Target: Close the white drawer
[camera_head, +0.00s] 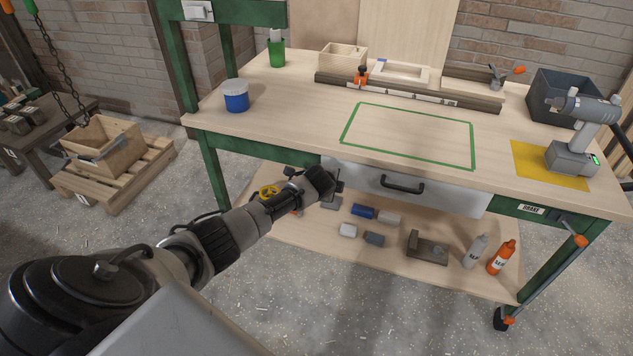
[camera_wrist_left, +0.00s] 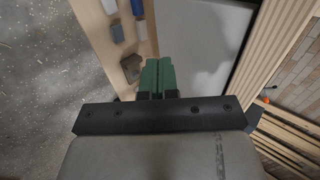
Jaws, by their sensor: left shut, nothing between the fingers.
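The white drawer (camera_head: 452,199) is under the front edge of the workbench top, with a black handle (camera_head: 403,185) on its front. In the head view its front sits close under the bench edge; its inside is hidden, and I cannot tell how far it stands out. In the left wrist view a pale grey-white panel, likely the drawer front (camera_wrist_left: 205,40), lies just beyond the fingers. My left gripper (camera_head: 328,184) is at the left end of the drawer front. Its green fingers (camera_wrist_left: 158,75) are shut and empty; contact with the drawer is unclear. My right gripper is not in view.
The lower shelf (camera_head: 325,238) carries several blocks and an orange bottle (camera_head: 502,257). Floor in front of the bench is clear.

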